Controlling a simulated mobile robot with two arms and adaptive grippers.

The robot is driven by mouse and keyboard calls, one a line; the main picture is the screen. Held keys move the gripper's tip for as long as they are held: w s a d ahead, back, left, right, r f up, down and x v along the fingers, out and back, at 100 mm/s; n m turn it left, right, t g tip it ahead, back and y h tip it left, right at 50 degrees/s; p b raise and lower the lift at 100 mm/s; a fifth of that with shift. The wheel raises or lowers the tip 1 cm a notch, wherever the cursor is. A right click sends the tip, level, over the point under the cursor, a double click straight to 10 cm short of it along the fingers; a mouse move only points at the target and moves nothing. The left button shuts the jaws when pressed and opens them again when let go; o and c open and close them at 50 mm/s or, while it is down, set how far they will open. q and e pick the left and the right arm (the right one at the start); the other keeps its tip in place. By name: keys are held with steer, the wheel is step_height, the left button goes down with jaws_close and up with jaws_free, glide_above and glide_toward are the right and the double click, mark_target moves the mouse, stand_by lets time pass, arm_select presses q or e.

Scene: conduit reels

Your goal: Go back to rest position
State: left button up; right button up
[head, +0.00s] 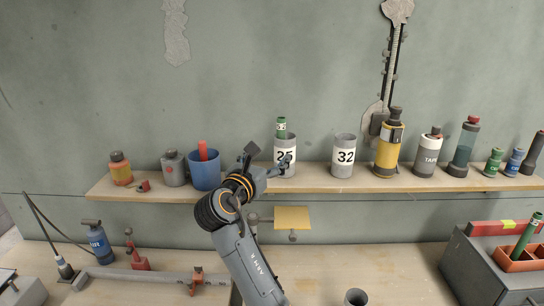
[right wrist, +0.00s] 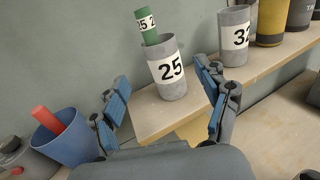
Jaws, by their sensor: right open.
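My right gripper (head: 268,158) is open and empty in front of the shelf, just left of the grey cup marked 25 (head: 286,168). In the right wrist view its two blue-padded fingers (right wrist: 163,90) are spread wide, with cup 25 (right wrist: 172,75) beyond and between them. A green tube (head: 281,127) stands upright in cup 25, its top above the rim. The right wrist view also shows the tube (right wrist: 148,28), with a number label. My left gripper is in neither view.
On the shelf (head: 330,182), a blue cup (head: 206,174) with a red stick stands left of my gripper; cup 32 (head: 344,156) and several bottles stand to the right. Below are an empty cup (head: 356,297), a grey toolbox (head: 470,262) and a blue bottle (head: 98,243).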

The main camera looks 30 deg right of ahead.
stand_by(0.5)
steer(key=s+a+f+m+g+y, duration=0.1)
steer(key=s+f+m+y, duration=0.4)
steer(key=f, duration=0.7)
steer(key=s+a+f+m+g+y, duration=0.15)
steer(key=s+f+m, duration=0.45)
steer(key=f, duration=0.6)
steer(key=s+a+f+m+g+y, duration=0.2)
steer(key=s+a+f+m+y, duration=0.15)
steer(key=s, duration=0.45)
steer(key=s+a+f+m+g+y, duration=0.1)
steer(key=s+a+f+m+y, duration=0.25)
steer(key=s, duration=0.55)
steer(key=s+a+f+m+g+y, duration=0.1)
steer(key=s+a+f+m+g, duration=0.15)
steer(key=s+f+m, duration=0.4)
steer(key=s+f+n+b, duration=0.1)
steer(key=s+f+n, duration=0.15)
steer(key=f, duration=2.25)
steer(key=s+d+f+g+b, duration=0.1)
steer(key=s+d+f, duration=0.1)
steer(key=s+f, duration=1.4)
steer(key=shift+s+f+m, duration=0.3)
steer(key=shift+f+m, duration=0.1)
steer(key=shift+f, duration=0.45)
